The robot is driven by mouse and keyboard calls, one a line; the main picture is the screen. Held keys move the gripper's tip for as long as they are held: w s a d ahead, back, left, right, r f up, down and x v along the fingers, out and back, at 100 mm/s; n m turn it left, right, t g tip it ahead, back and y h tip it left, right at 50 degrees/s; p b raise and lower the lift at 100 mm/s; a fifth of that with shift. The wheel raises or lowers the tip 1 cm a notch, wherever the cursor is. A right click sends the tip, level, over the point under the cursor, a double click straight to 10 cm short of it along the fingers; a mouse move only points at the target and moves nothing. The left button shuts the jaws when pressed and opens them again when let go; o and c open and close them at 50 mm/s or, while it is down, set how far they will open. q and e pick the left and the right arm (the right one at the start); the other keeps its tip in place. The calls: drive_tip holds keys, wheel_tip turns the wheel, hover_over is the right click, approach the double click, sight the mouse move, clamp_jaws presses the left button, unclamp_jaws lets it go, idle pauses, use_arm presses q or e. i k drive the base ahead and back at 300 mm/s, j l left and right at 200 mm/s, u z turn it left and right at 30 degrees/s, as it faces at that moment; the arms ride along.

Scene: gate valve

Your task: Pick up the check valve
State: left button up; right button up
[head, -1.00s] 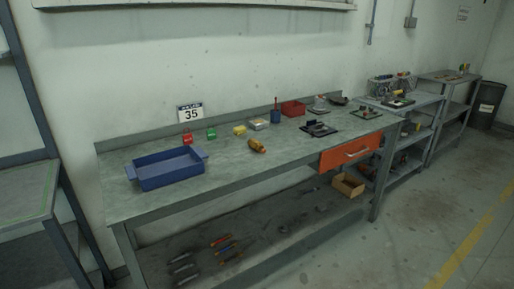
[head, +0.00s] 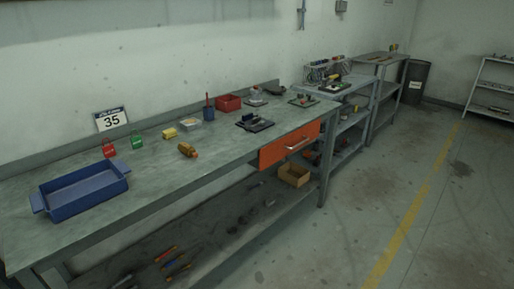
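A small brass-orange fitting (head: 187,150), which looks like the check valve, lies on the grey workbench (head: 150,190) near its front edge. It is right of the blue tray and apart from other things. It is too small in the view to make out its details. Neither of my grippers is in the head view.
A blue tray (head: 82,193) stands at the bench's left. Red (head: 108,151) and green (head: 137,142) tags, a yellow block (head: 170,133) and a red bin (head: 229,103) stand farther back. An orange drawer (head: 290,146) hangs under the bench. The floor (head: 355,200) in front is clear.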

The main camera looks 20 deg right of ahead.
sight(187, 149)
drive_tip(key=i+l+z, duration=0.1)
drive_tip(key=z, duration=0.2)
drive_tip(key=i+l+u, duration=0.25)
drive_tip(key=i, duration=0.25)
drive_tip(key=i+l+u, duration=0.25)
drive_tip(key=i+l, duration=0.2)
drive_tip(key=i+l+u, duration=0.25)
drive_tip(key=i+l, duration=0.15)
drive_tip(key=l, duration=0.25)
drive_tip(key=i+l+u, duration=0.25)
drive_tip(key=l, duration=0.35)
drive_tip(key=k, duration=0.25)
drive_tip(key=i, duration=0.35)
